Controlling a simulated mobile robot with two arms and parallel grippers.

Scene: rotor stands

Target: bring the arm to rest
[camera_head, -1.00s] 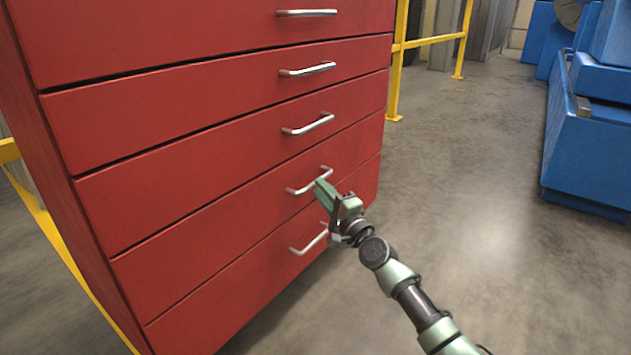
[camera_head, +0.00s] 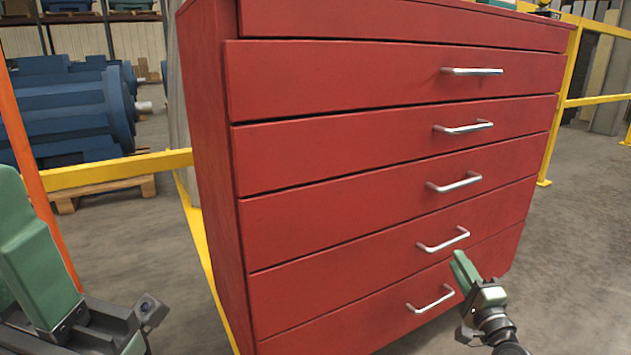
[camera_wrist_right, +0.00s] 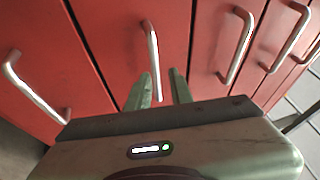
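My right gripper (camera_head: 461,268) is in front of the red cabinet's lower drawers, close to the right end of a drawer handle (camera_head: 443,240). In the right wrist view its two green fingers (camera_wrist_right: 160,90) stand apart, with the lower end of a silver handle (camera_wrist_right: 152,50) showing in the gap. Nothing is gripped, and I cannot tell whether a finger touches the handle. My left gripper (camera_head: 138,325) is only partly in view at the lower left, cut off by the frame's edge. Its fingers cannot be made out well.
The red cabinet (camera_head: 390,140) fills the middle, its drawers looking shut, with silver handles sticking out. Yellow rails (camera_head: 120,170) run beside it. Blue machines (camera_head: 65,110) stand on pallets at the back left. Open floor (camera_head: 570,220) lies to the right.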

